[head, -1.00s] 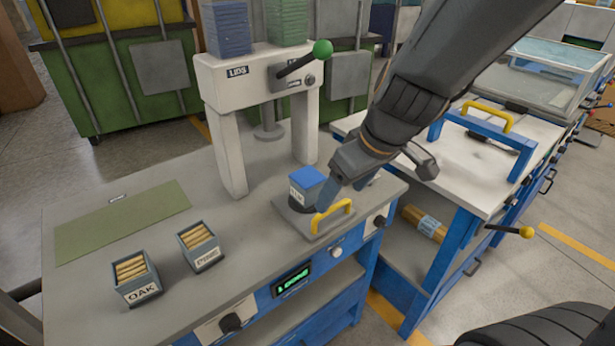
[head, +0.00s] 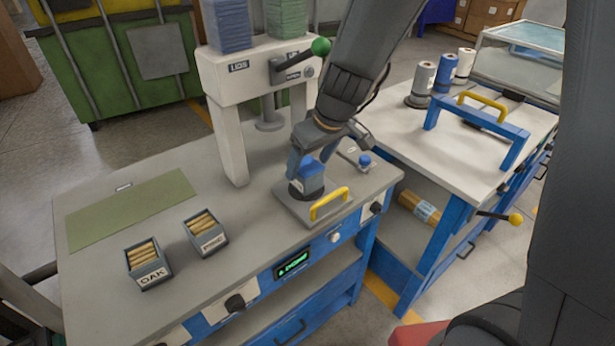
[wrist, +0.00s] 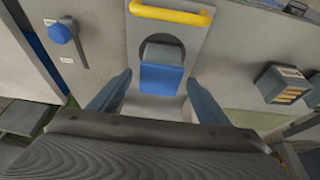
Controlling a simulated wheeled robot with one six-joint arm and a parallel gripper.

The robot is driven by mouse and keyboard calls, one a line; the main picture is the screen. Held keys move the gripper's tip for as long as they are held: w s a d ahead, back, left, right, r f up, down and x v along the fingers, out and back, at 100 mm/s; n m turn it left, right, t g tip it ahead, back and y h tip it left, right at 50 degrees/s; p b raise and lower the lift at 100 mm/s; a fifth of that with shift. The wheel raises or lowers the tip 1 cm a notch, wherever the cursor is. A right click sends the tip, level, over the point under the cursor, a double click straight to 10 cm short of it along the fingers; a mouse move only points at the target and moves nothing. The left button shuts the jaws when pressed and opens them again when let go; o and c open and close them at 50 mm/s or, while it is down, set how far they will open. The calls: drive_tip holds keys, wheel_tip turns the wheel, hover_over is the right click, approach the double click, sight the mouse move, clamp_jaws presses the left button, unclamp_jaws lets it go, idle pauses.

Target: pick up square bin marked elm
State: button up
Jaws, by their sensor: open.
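A small square grey-blue bin with a blue lid (head: 309,183) stands on the sliding plate (head: 290,207) with the yellow handle, at the right of the bench. Its label is too small to read for sure. My gripper (head: 311,160) is directly above it, pointing down, with fingers open on either side of the lid. In the wrist view the blue lid (wrist: 162,78) lies between and just beyond the two spread fingers (wrist: 155,95), with a visible gap on each side. The fingers hide part of the bin in the head view.
Two open bins of wooden pegs, one marked OAK (head: 147,265) and another (head: 207,235), stand left on the bench. A white lid press (head: 240,90) rises behind the plate. A blue-knobbed lever (head: 360,160) is right of the gripper. The green mat (head: 130,210) is bare.

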sight(308, 166)
drive_tip(key=x, duration=0.3)
drive_tip(key=shift+f+b, duration=0.15)
drive_tip(key=shift+b, duration=0.15)
drive_tip(key=c, duration=1.3)
drive_tip(key=shift+c, duration=0.2)
